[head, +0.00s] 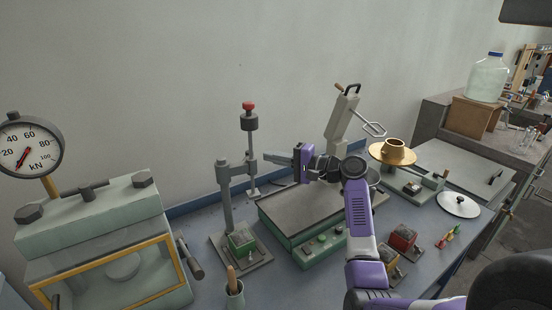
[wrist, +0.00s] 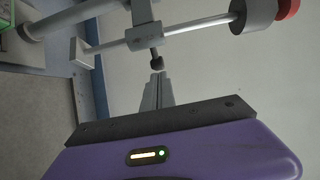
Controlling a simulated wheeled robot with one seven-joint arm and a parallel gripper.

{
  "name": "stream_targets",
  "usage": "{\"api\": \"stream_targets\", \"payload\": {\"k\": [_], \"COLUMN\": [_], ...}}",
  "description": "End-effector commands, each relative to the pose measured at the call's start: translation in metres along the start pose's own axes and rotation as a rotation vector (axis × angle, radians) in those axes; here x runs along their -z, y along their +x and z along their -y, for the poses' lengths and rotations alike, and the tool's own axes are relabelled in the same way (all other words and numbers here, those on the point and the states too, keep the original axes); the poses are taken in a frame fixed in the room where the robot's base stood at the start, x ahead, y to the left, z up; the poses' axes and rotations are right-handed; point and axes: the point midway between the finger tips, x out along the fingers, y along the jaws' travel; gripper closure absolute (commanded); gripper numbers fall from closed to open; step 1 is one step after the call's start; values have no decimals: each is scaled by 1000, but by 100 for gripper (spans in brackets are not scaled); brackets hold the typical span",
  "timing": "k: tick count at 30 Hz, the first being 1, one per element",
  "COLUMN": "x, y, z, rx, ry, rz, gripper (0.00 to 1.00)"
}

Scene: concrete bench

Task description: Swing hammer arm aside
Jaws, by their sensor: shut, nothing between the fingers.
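The hammer stand (head: 227,200) is a grey post on a flat base, left of centre in the head view. Its hammer arm (head: 240,163) reaches out from a collar on the post and carries an upright rod with a dark weight (head: 249,123) and red knob (head: 248,106). In the wrist view the hammer arm (wrist: 142,22) lies across the top, with the weight (wrist: 252,14) at upper right. My gripper (head: 270,158) is shut and empty, just right of the hammer arm. In the wrist view its fingertips (wrist: 157,76) are close to a small dark knob (wrist: 157,62); contact cannot be told.
A green block (head: 241,240) sits on the stand's base. A green-sided machine (head: 310,215) is below my arm. A press with a gauge (head: 28,147) stands left, a cup with a wooden handle (head: 234,295) in front. A brass dish (head: 392,153) is at right.

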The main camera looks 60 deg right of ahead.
Motion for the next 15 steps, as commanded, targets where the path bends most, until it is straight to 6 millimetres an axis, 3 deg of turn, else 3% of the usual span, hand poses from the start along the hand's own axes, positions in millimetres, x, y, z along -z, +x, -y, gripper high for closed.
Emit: {"api": "stream_targets", "payload": {"k": [2,15], "x": [-1,6], "y": [-1,-70], "z": [0,-1], "rx": [1,1], "ry": [0,0], "rz": [1,-2], "gripper": [100,100]}}
